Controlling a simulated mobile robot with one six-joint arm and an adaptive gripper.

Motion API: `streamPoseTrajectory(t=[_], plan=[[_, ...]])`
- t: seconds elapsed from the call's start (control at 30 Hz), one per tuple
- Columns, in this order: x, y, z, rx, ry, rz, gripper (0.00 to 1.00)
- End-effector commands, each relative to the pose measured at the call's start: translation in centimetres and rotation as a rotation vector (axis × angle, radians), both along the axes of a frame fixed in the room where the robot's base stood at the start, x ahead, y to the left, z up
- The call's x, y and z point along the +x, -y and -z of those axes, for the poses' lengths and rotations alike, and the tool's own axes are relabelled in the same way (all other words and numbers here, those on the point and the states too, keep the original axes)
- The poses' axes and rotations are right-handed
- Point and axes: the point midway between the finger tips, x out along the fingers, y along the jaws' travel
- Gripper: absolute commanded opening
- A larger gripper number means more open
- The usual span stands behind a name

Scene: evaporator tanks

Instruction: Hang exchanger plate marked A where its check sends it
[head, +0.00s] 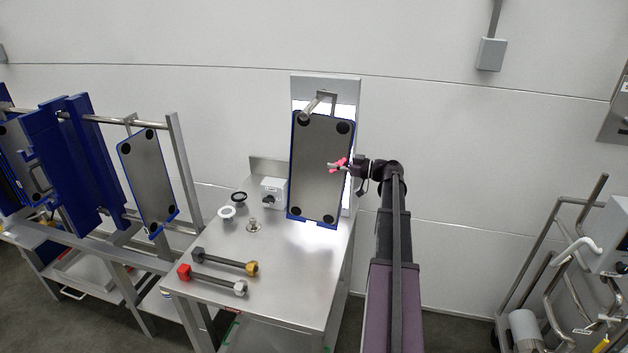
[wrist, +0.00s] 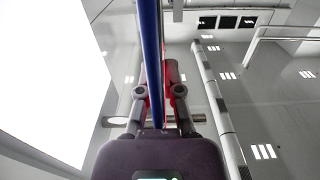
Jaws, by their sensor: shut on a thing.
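A grey exchanger plate (head: 318,170) with a blue edge and black round corner ports hangs upright in front of a lit white panel (head: 297,88) at the back of the steel table. My gripper (head: 338,164), with red-pink fingertips, is at the plate's right edge. In the wrist view my gripper (wrist: 160,85) is shut on the plate, whose blue edge (wrist: 150,50) runs between the fingers. Another similar plate (head: 148,178) hangs on the rail of the blue plate frame at left. No letter mark is readable on either plate.
The steel table (head: 290,285) carries a switch box (head: 273,192), a black ring (head: 239,198), a white ring (head: 226,213), a small metal fitting (head: 253,225) and two bolt-like tools (head: 222,262). Thick blue plates (head: 70,150) fill the left frame. Pipework (head: 570,270) stands at right.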

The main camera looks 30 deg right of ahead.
Motion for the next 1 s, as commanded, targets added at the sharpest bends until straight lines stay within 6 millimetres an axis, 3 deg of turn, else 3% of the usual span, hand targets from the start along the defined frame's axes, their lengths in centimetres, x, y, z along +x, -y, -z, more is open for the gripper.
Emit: streamPoseTrajectory(t=[1.0], plan=[[-2.0,1.7,-0.1,0.001,0.002,0.000,0.00]])
